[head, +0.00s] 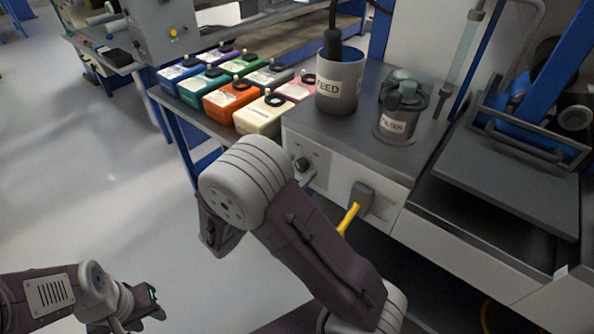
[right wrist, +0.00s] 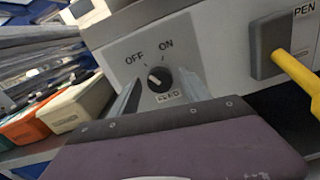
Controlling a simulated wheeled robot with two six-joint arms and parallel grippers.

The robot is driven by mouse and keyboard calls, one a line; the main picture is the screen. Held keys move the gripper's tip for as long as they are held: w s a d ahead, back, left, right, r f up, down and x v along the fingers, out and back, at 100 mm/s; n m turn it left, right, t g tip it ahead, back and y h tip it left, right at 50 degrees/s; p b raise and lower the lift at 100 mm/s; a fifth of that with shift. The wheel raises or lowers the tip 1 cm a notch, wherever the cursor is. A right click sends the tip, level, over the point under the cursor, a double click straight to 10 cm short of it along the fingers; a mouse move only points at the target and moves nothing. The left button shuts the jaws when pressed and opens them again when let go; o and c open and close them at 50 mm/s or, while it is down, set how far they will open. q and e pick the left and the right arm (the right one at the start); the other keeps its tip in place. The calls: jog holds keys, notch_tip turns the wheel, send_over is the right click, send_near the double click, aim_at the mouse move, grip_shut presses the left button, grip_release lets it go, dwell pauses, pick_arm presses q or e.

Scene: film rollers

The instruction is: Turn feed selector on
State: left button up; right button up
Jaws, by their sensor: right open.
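The feed selector is a round black knob (right wrist: 159,79) on a grey plate marked OFF and ON, with a partly hidden label below. Its white pointer leans up and left, toward OFF. The knob also shows in the head view (head: 302,163) on the front of the grey cabinet. My right gripper (right wrist: 159,73) is open, with one finger on each side of the knob; I cannot tell whether they touch it.
A yellow lever (head: 349,217) on a dark mount sticks out right of the knob. A FEED cup (head: 338,88) and a FILTER jar (head: 397,122) stand on the cabinet. Several coloured boxes (head: 230,101) stand left of it. The floor at left is clear.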

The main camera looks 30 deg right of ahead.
grip_shut()
jog(key=shift+m, duration=1.4)
jog(key=m, duration=0.2)
jog(key=shift+f+m+b, duration=0.1)
jog(key=shift+m+b, duration=0.2)
jog(key=shift+b, duration=0.1)
jog(key=m+b, duration=0.1)
jog(key=m, duration=0.2)
jog(key=shift+m+b, duration=0.9)
jog(key=shift+m, duration=0.8)
